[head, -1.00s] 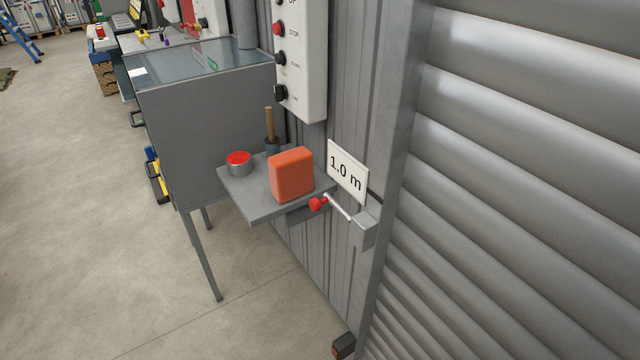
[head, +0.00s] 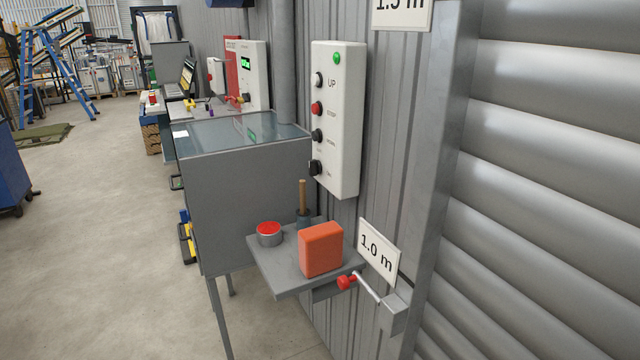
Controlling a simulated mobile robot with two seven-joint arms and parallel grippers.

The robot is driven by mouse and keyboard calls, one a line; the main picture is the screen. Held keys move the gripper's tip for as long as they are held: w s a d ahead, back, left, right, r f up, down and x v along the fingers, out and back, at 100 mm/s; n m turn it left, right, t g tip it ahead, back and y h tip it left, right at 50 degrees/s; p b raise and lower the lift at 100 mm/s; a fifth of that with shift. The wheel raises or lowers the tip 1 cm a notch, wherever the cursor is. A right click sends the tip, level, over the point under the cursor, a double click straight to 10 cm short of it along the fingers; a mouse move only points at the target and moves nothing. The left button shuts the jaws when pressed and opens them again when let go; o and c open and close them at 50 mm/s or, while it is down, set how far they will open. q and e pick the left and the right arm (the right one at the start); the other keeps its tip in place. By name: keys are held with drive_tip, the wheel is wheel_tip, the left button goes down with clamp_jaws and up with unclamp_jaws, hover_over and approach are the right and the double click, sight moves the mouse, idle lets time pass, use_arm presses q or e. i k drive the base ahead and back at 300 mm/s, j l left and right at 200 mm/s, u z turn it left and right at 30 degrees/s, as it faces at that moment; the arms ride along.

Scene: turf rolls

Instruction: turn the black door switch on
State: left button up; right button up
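The black door switch (head: 315,168) is the lowest knob on a white control box (head: 345,120) fixed to the corrugated wall. The label beside the switch is too small to read, and I cannot tell which way the switch is turned. Neither of my grippers is in view.
Below the box, a small grey shelf (head: 285,277) holds an orange block (head: 321,249), a red-topped tin (head: 269,234) and a wooden-handled tool (head: 302,197). A red-knobbed lever (head: 347,282) sticks out beside it. A grey cabinet (head: 235,185) stands left; a roller door (head: 550,200) is right.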

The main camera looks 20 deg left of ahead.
sight(315, 168)
drive_tip(key=i+j+z, duration=0.15)
drive_tip(key=j, duration=0.7)
drive_tip(key=i+j+z, duration=0.15)
drive_tip(key=j, duration=0.7)
drive_tip(key=i+j+z, duration=0.15)
drive_tip(key=j, duration=0.75)
drive_tip(key=i+j+z, duration=0.1)
drive_tip(key=j, duration=0.75)
